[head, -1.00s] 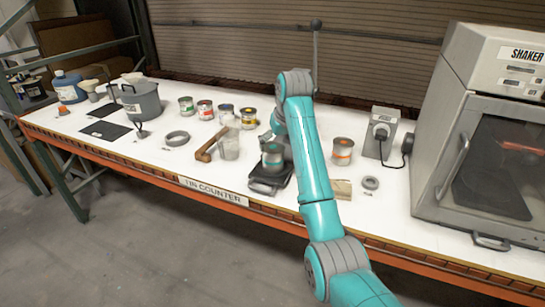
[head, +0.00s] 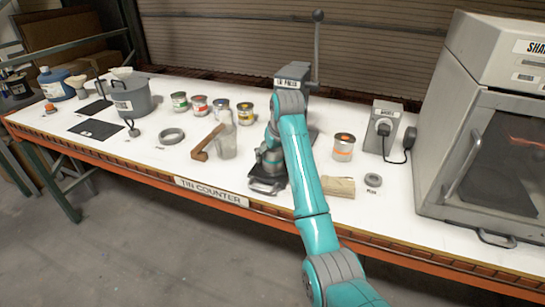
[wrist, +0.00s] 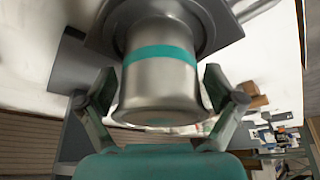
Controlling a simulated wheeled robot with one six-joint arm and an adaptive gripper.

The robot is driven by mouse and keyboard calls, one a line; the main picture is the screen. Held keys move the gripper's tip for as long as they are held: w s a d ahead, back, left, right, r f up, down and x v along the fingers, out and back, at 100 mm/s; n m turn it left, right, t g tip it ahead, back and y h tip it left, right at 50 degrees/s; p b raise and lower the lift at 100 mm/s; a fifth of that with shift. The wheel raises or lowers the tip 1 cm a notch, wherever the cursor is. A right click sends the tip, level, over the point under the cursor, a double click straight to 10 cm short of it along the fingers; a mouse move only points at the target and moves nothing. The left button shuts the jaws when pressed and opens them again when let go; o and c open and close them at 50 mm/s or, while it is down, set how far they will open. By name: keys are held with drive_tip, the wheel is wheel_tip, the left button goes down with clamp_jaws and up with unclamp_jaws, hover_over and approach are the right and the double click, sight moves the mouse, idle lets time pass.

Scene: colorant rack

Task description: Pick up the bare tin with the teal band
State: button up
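The bare metal tin with the teal band (wrist: 160,85) fills the upper middle of the wrist view. It sits on the dark base of the tin press (head: 266,188). My gripper (wrist: 160,78) has one finger on each side of the tin, with narrow gaps seeming to show at the fingertips, so it looks open around it. In the head view my gripper and arm cover most of the tin and part of the press.
Several labelled tins stand behind left.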

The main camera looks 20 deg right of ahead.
drive_tip(key=c, duration=1)
drive_tip(key=shift+r, duration=0.15)
drive_tip(key=shift+c, duration=0.2)
